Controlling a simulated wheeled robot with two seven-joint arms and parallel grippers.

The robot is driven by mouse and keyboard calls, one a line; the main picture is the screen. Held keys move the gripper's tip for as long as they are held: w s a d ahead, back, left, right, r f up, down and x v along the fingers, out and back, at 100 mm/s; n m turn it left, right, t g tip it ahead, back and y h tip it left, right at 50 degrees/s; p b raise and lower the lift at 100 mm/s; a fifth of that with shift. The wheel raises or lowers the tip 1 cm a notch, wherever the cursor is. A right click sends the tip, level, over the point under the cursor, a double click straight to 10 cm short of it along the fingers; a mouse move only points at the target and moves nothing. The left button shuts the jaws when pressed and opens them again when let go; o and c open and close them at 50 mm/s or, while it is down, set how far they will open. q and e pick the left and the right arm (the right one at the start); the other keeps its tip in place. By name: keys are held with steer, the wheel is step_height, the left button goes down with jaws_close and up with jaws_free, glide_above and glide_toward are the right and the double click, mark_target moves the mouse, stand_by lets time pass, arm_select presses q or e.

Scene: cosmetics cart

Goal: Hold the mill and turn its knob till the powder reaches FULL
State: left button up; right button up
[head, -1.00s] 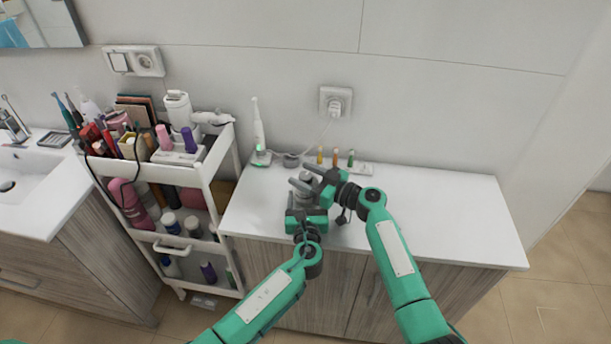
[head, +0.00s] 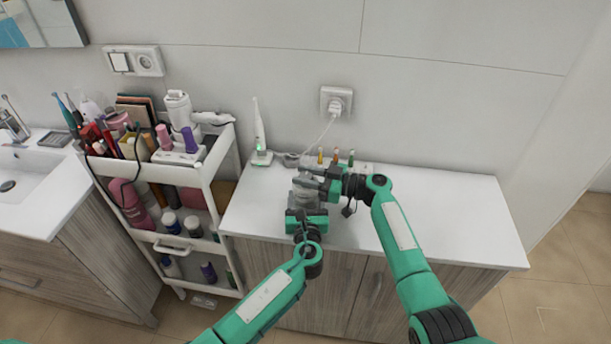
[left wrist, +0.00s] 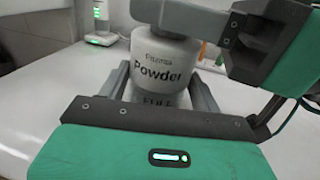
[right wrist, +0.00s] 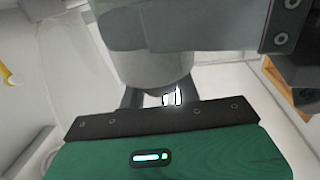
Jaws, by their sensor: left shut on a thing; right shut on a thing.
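The mill (head: 304,194) stands upright on the white counter. In the left wrist view its pale grey body (left wrist: 168,62) carries the words "Powder" and, lower down, "FULL", the latter partly hidden by my gripper. My left gripper (head: 306,205) is shut on the mill's body from the front, one finger on each side. My right gripper (head: 311,178) reaches in from the right and is shut on the knob at the mill's top. The knob is mostly hidden by its fingers. In the right wrist view a grey rounded part (right wrist: 150,65) sits at the fingers. I cannot make out the powder level.
Behind the mill are several small coloured bottles (head: 335,157) and a charging electric toothbrush (head: 260,135) with a cable to the wall socket (head: 336,101). A loaded white cart (head: 205,180) stands left. The counter's right side (head: 460,215) is clear.

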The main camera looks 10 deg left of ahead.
steer(key=o, duration=1)
steer(key=shift+d, duration=0.15)
steer(key=d, duration=0.4)
steer(key=s+d, duration=0.1)
steer(key=d, duration=0.6)
steer(key=shift+s+d, duration=0.35)
